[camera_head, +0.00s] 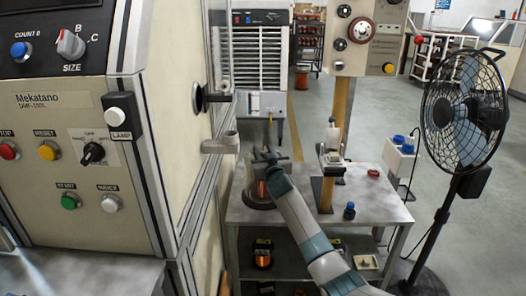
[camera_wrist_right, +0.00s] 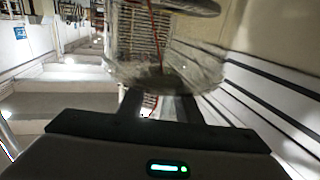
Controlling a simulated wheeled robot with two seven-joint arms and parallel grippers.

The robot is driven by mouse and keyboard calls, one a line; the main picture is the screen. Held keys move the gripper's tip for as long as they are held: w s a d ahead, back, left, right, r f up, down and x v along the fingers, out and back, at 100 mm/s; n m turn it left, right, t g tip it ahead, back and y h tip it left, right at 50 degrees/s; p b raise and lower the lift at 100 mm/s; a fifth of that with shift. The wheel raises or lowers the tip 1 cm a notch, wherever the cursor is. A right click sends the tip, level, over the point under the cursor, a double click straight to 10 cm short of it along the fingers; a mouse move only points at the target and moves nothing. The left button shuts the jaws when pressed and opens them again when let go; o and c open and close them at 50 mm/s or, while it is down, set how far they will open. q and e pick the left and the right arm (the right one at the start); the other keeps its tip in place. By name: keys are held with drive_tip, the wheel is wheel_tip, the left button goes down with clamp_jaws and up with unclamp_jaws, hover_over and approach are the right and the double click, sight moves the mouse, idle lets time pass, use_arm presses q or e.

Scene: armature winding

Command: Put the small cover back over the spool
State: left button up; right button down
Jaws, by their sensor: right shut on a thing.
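The small cover (camera_wrist_right: 125,60) is a clear, see-through piece that fills the top middle of the right wrist view. My right gripper (camera_wrist_right: 158,105) has its two dark fingers on the cover's near edge and is shut on it. In the head view my right gripper (camera_head: 268,156) is above the copper-coloured spool (camera_head: 262,189), at the back left of the grey table. A clear outline shows around the spool there, but I cannot tell whether the cover is fully seated. A thin red wire shows through the cover in the wrist view. My left gripper is not in view.
A beige post (camera_head: 327,194) with a clamp-like fitting stands behind my right arm. A small dark-blue item (camera_head: 349,211) stands near the front edge. The machine cabinet (camera_head: 60,130) is on the left, a fan (camera_head: 466,110) on the right.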

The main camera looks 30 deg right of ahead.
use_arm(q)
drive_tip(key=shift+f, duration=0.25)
use_arm(e)
drive_tip(key=shift+f, duration=0.25)
drive_tip(key=c, duration=1.2)
unclamp_jaws()
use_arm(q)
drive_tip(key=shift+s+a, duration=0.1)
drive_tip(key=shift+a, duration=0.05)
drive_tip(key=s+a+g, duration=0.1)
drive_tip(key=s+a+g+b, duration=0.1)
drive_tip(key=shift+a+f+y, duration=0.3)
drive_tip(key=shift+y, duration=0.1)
use_arm(e)
drive_tip(key=v, duration=1.7)
drive_tip(key=shift+s, duration=0.2)
